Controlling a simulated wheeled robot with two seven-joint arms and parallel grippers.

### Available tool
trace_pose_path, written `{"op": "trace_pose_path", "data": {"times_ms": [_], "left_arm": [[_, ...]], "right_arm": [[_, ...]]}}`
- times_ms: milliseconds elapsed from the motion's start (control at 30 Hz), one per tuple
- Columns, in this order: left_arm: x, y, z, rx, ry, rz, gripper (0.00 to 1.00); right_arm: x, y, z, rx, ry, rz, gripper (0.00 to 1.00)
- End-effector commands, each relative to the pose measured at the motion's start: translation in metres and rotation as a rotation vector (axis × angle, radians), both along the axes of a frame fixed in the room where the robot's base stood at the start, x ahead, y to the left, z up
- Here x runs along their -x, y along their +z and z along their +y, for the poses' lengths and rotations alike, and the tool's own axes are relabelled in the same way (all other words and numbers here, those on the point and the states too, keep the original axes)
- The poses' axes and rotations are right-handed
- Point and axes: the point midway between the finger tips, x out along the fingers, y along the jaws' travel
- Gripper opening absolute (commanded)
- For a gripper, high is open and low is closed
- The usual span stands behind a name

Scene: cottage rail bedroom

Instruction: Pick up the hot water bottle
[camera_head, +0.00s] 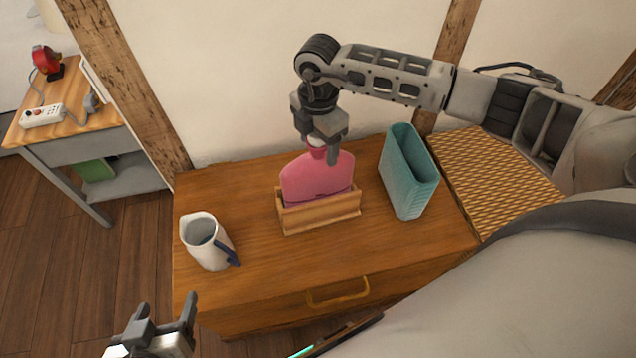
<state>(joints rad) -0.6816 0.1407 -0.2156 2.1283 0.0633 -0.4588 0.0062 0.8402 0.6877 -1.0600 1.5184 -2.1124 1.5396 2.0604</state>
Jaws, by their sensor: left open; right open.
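The pink hot water bottle (318,180) stands upright in a small wooden holder (322,214) on the wooden dresser top. Its neck points up toward my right gripper (322,150). The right gripper is open, pointing down, with its fingers around or right beside the neck; I cannot tell whether they touch it. My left gripper (165,328) is open and empty at the bottom left, in front of the dresser and away from the bottle.
A white jug (206,243) with a dark blue handle stands on the dresser (270,262) at the left. A teal open container (408,172) stands right of the bottle. A woven surface (492,175) lies further right. A side table (72,130) stands far left.

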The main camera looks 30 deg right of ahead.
Motion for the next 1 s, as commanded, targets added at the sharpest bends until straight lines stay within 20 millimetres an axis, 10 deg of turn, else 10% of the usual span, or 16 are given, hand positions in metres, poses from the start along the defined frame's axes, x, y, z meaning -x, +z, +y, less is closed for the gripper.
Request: {"op": "trace_pose_path", "data": {"times_ms": [333, 600, 1000], "left_arm": [[-0.0002, -0.0014, 0.0001, -0.001, -0.001, 0.002, 0.67], [-0.0004, -0.0012, 0.0002, -0.001, -0.001, 0.001, 0.67], [-0.0006, -0.0005, 0.0001, -0.001, -0.001, 0.000, 0.67]], "right_arm": [[-0.0001, -0.0115, 0.0009, -0.001, 0.001, -0.001, 0.66], [-0.0001, -0.0112, 0.0007, -0.001, 0.001, -0.001, 0.00], [-0.0015, -0.0070, 0.0009, -0.003, 0.000, -0.004, 0.00]]}}
